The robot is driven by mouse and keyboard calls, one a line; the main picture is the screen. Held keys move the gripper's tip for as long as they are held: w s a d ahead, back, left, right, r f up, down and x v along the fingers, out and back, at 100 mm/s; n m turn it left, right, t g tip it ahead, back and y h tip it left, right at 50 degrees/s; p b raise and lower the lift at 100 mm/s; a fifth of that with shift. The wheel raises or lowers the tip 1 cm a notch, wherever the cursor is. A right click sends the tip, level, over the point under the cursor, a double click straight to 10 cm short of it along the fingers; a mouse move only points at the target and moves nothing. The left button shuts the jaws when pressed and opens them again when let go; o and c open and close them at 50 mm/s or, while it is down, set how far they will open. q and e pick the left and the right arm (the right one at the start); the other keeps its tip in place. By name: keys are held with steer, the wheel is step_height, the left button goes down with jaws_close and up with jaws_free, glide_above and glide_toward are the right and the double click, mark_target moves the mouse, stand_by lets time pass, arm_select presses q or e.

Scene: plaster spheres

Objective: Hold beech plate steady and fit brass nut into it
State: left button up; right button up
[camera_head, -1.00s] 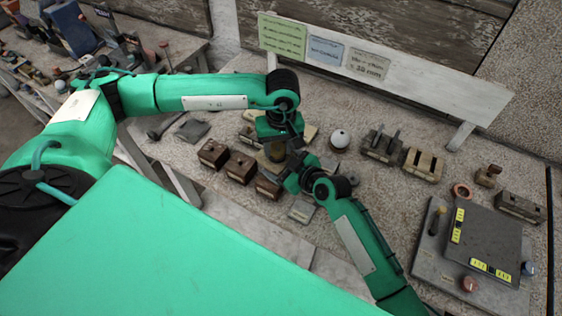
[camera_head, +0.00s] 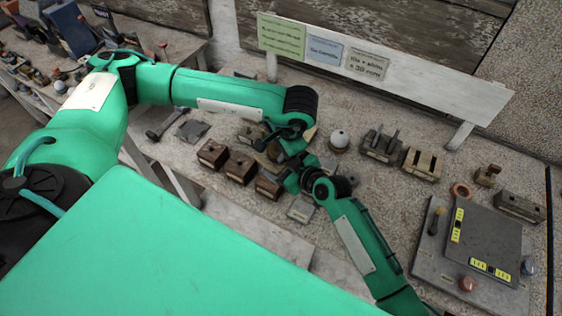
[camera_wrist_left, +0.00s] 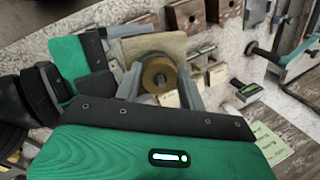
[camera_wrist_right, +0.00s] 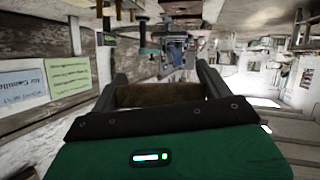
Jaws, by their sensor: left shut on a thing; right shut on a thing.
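The brass nut (camera_wrist_left: 158,74) is a round golden piece with a dark centre, between the fingers of my left gripper (camera_wrist_left: 160,84), which is shut on it. The pale beech plate (camera_wrist_left: 155,45) lies just behind the nut in the left wrist view; whether the nut sits in it or only in front of it, I cannot tell. My right gripper (camera_wrist_right: 160,88) is shut on the plate, whose brown edge (camera_wrist_right: 160,95) spans its fingers. In the head view both grippers meet mid-bench, and my left wrist hides most of the nut and plate.
Several dark wooden blocks (camera_head: 240,167) stand left of the grippers. A white sphere on a stand (camera_head: 339,139) is close on the right, then slotted blocks (camera_head: 424,164). A grey panel with yellow labels (camera_head: 485,240) lies far right. A sign board (camera_head: 420,81) stands behind.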

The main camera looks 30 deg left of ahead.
arm_select(q)
steer(key=shift+a, duration=0.25)
steer(key=o, duration=1.2)
steer(key=shift+f, duration=0.1)
steer(key=shift+c, duration=0.2)
steer(key=shift+d, duration=0.15)
steer(key=shift+s+d, duration=0.1)
steer(key=c, duration=0.3)
